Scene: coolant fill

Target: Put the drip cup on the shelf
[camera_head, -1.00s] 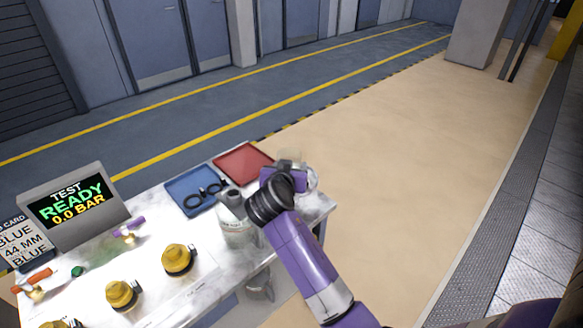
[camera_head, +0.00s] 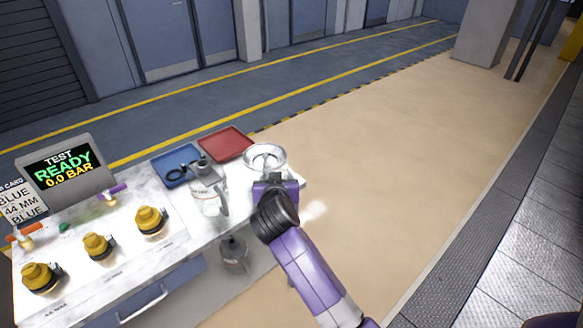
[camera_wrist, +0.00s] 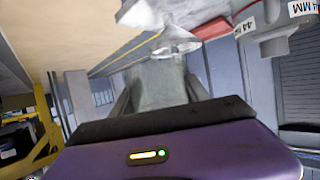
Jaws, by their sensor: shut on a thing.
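No shelf can be made out for certain.
A clear jug with a grey top (camera_head: 209,188) stands close left of my gripper. A blue tray (camera_head: 170,163) and a red tray (camera_head: 225,143) lie behind. A grey pot (camera_head: 234,254) is low beside the bench. Yellow-capped fittings (camera_head: 150,221) stand at left. Open floor is right.

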